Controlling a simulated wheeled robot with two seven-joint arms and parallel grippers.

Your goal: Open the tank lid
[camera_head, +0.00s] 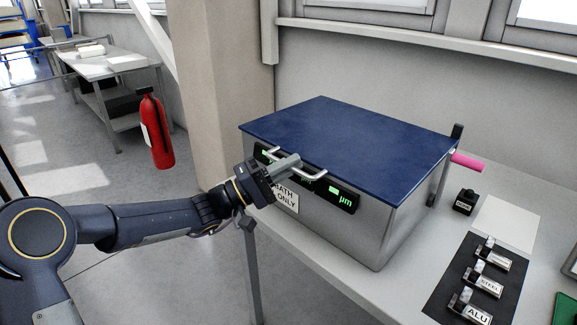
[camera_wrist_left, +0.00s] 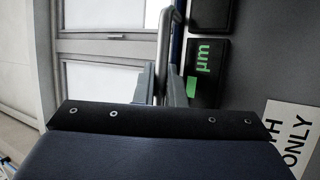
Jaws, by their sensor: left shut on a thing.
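The tank (camera_head: 400,228) is a grey metal box on a light table, with a flat dark blue lid (camera_head: 350,145) lying shut on top. A silver bar handle (camera_head: 316,176) runs along the lid's front edge. My left gripper (camera_head: 290,162) comes in from the left and is shut on the handle near its middle. In the left wrist view the handle (camera_wrist_left: 165,45) passes between the fingers (camera_wrist_left: 160,88), beside a display with green "µm" (camera_wrist_left: 203,60). The gripper hides part of the handle and the front label (camera_head: 288,200). My right gripper is not in view.
A pink rod (camera_head: 467,161) sticks out at the tank's right rear. A small black block (camera_head: 465,202), a white sheet (camera_head: 507,222) and a black mat (camera_head: 440,290) with labelled samples lie to the right. A red fire extinguisher (camera_head: 156,130) stands behind my left arm.

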